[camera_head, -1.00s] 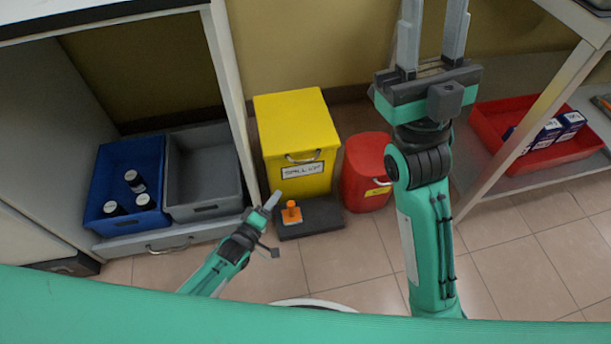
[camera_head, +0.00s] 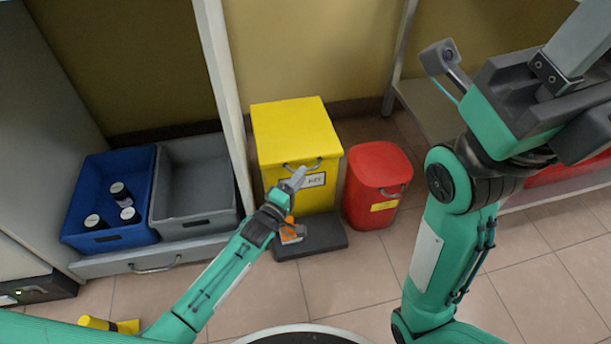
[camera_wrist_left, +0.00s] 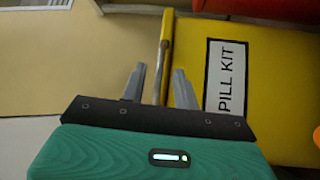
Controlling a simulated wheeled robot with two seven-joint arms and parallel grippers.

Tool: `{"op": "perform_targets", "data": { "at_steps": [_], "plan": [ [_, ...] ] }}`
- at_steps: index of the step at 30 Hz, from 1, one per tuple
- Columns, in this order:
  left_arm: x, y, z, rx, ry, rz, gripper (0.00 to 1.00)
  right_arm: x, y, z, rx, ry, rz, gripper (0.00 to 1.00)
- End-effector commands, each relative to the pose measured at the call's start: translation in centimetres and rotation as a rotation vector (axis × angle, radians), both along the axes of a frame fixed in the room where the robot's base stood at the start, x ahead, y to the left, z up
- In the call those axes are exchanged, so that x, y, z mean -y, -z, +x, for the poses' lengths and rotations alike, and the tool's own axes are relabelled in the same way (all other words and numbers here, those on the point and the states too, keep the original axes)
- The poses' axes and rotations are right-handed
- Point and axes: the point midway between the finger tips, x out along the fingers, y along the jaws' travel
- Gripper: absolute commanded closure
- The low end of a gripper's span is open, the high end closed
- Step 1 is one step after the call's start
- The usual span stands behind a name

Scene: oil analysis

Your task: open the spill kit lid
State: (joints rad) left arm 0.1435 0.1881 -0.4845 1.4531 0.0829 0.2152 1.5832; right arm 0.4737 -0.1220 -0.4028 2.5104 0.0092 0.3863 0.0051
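The yellow spill kit box (camera_head: 292,150) stands on a dark base, and its yellow lid (camera_head: 293,125) is closed. A thin metal handle (camera_head: 300,165) is on the front edge of the lid. My left gripper (camera_head: 297,176) is at the front of the box by this handle. In the left wrist view the left fingers (camera_wrist_left: 159,82) are apart, with the handle bar (camera_wrist_left: 161,65) showing between them. The label (camera_wrist_left: 226,75) is beside the fingers. My right gripper (camera_head: 580,55) is raised at the upper right and partly cut off; its finger gap is unclear.
A red bin (camera_head: 377,183) stands close to the right of the box. Blue (camera_head: 82,236) and grey (camera_head: 195,222) crates sit on a low shelf to the left, with bottles in the blue one. An orange-topped item (camera_head: 291,232) is just below my left gripper.

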Motion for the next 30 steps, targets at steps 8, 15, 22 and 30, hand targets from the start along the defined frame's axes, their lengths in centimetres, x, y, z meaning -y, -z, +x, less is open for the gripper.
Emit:
{"op": "perform_targets", "data": {
  "at_steps": [8,15,22,30],
  "plan": [
    [1.5,-0.3,2.8,0.001,0.0,0.0,0.69,0.3,-0.1,-0.5,0.019,-0.011,0.017,0.64],
    [1.6,-0.5,3.1,0.0,0.0,0.001,0.69,0.4,-0.3,-0.6,0.02,-0.012,0.02,0.64],
    [1.6,-0.5,3.1,0.0,0.0,0.001,0.93,0.4,-0.3,-0.6,0.02,-0.011,0.019,0.64],
    [1.6,-0.6,3.0,0.0,0.0,0.001,1.0,0.4,-0.4,-0.6,0.021,-0.012,0.02,0.64]
  ]
}}
